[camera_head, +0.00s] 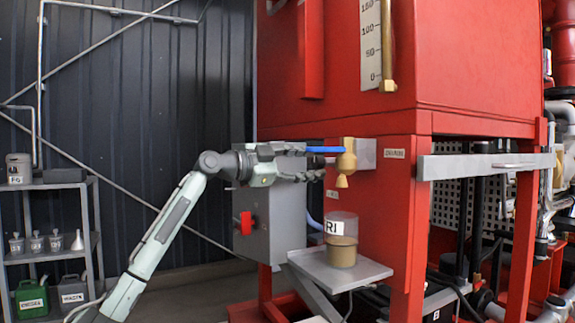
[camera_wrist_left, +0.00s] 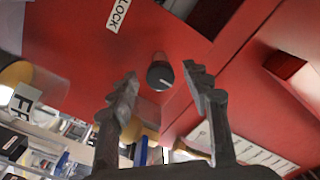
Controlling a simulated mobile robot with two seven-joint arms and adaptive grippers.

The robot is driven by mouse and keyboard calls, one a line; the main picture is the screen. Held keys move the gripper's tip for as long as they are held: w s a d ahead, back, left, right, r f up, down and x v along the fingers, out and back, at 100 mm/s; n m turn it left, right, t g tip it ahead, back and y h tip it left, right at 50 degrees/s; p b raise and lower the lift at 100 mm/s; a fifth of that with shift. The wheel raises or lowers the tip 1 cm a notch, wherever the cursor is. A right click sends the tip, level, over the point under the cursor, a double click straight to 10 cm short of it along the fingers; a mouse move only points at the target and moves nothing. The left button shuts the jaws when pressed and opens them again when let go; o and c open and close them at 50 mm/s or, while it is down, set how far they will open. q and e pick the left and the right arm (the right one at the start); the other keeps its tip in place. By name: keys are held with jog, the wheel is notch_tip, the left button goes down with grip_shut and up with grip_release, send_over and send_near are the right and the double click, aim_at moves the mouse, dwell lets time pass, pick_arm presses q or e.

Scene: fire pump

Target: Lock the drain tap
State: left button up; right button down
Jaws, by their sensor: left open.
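In the left wrist view my left gripper's (camera_wrist_left: 162,76) two fingers are apart with nothing held. A round black knob (camera_wrist_left: 160,75) shows between and beyond them on a red surface, near a LOCK label (camera_wrist_left: 118,14). The right gripper is not in view.
A clear container (camera_head: 341,226) marked RI stands below the tap on a grey shelf (camera_head: 345,275). A grey box (camera_head: 270,225) with a red switch (camera_head: 246,223) is below my left gripper. A grey rack (camera_head: 60,187) with cans stands at far left.

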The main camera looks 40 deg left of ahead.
pick_arm(q)
jog(key=v, duration=1)
jog(key=shift+w, duration=0.1)
